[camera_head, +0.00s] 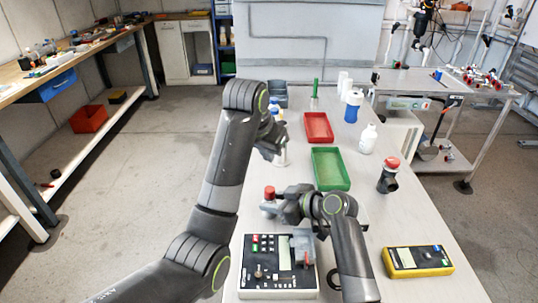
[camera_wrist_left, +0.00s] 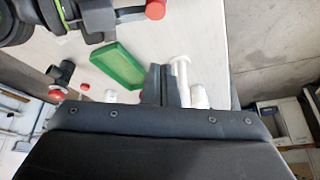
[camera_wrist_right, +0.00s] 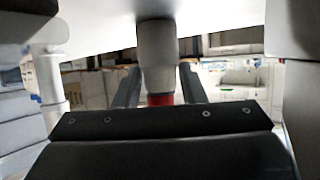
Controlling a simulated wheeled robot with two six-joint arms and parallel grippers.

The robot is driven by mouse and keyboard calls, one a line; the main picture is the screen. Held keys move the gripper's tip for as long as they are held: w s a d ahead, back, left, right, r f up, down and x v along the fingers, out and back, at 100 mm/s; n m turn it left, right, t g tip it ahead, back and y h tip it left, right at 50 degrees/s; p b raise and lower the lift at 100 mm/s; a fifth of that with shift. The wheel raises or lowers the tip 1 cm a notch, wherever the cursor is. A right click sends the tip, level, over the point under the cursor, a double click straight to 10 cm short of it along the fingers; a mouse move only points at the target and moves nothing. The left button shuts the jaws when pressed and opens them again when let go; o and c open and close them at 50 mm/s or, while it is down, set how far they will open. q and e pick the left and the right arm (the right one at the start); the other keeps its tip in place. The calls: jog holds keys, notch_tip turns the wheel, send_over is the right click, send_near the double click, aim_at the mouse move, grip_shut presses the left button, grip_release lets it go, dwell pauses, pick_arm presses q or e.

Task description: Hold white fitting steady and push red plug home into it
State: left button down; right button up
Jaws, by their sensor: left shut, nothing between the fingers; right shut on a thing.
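The red plug (camera_head: 270,192) shows at the end of my right gripper (camera_head: 276,207) in the head view, and also at the top of the left wrist view (camera_wrist_left: 155,9). In the right wrist view the pale fitting (camera_wrist_right: 156,55) stands between the fingers of my right gripper (camera_wrist_right: 157,85), with a red band (camera_wrist_right: 160,99) against one end. My right gripper is shut on the fitting. How deep the plug sits cannot be told. My left gripper (camera_head: 275,148) is shut and empty, farther back and higher; its fingers (camera_wrist_left: 157,85) are together in the left wrist view.
A green tray (camera_head: 315,168) and a red tray (camera_head: 308,128) lie behind my right gripper. A control box (camera_head: 250,282) is in front, a yellow meter (camera_head: 418,262) at right. A black fitting with red cap (camera_head: 388,180) and a white bottle (camera_head: 368,140) stand near the right edge.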

aim_at(271, 187)
pick_arm(q)
jog(key=shift+s+d+f, duration=0.1)
jog(key=shift+s+f, duration=0.05)
jog(key=shift+f, duration=0.95)
jog(key=shift+s+f, duration=0.15)
jog(key=shift+f, duration=0.95)
jog(key=shift+s+d+f, duration=0.1)
jog(key=shift+s+f, duration=0.05)
jog(key=shift+f, duration=0.95)
jog(key=shift+f, duration=0.8)
jog(key=shift+r, duration=0.1)
jog(key=shift+r, duration=3.5)
pick_arm(e)
jog(key=o, duration=1.1)
jog(key=shift+c, duration=0.2)
